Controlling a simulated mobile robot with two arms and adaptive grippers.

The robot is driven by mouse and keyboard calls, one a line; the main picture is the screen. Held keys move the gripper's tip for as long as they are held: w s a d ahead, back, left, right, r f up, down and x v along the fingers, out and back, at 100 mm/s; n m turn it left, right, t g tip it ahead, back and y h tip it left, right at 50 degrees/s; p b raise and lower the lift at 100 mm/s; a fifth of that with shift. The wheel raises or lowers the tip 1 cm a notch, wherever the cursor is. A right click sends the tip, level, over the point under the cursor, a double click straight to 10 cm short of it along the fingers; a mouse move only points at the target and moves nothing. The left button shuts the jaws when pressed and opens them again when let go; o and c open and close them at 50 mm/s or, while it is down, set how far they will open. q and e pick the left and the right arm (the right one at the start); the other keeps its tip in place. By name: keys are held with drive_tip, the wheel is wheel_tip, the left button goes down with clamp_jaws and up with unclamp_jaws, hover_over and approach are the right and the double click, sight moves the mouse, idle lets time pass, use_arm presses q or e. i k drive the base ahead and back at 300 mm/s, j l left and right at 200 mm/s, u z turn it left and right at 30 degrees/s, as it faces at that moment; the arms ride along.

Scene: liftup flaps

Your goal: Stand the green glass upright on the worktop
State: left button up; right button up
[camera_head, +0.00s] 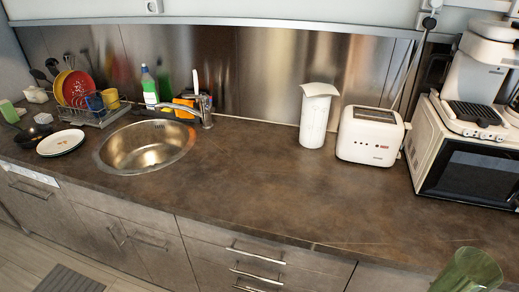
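The green glass (468,270) is at the bottom right of the head view, in front of the worktop's front edge in the picture. It is see-through green, and its lower part is cut off by the picture's bottom edge. I cannot tell what supports it or exactly how it is tilted. The brown worktop (265,190) runs across the view. Neither of my grippers shows in this view.
A white toaster (370,137), a paper towel roll (315,118) and a microwave (465,165) with a coffee machine (480,75) on top stand at the back right. The sink (148,148), dish rack (95,115) and plate (60,143) are left. The middle worktop is clear.

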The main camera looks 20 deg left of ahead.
sight(205, 190)
drive_tip(key=i+j+z, duration=0.15)
drive_tip(key=j, duration=0.6)
drive_tip(key=j+z, duration=0.1)
drive_tip(key=j, duration=0.7)
drive_tip(key=j+z, duration=0.15)
drive_tip(key=j, duration=0.6)
drive_tip(key=j+z, duration=0.15)
drive_tip(key=j, duration=0.65)
drive_tip(key=k+j+z, duration=0.1)
drive_tip(key=j, duration=0.65)
drive_tip(key=k+j+z, duration=0.15)
drive_tip(key=j, duration=0.6)
drive_tip(key=i, duration=0.05)
